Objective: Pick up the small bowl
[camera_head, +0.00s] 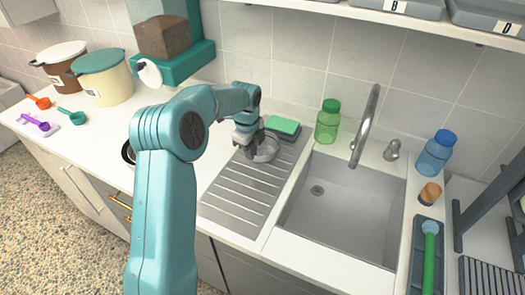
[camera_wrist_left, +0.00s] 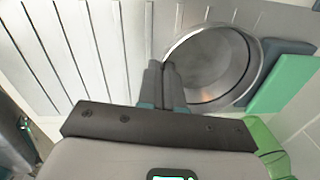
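The small bowl (camera_head: 268,150) is round, shiny metal, and sits at the back of the ribbed drainboard (camera_head: 238,190) left of the sink. In the left wrist view the bowl (camera_wrist_left: 215,65) is right of centre, open side up. My left gripper (camera_head: 251,152) is at the bowl's left edge. In the left wrist view its two fingers (camera_wrist_left: 164,72) are close together at the bowl's rim, and appear shut on it. The fingertips hide the part of the rim between them. My right gripper is in neither view.
A green sponge (camera_head: 284,128) lies just behind the bowl. A green bottle (camera_head: 328,121) and the faucet (camera_head: 366,125) stand right of it, by the sink (camera_head: 340,205). A teal dispenser (camera_head: 170,40) stands behind my arm. A dark-rimmed round thing (camera_head: 128,153) is partly hidden by my arm.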

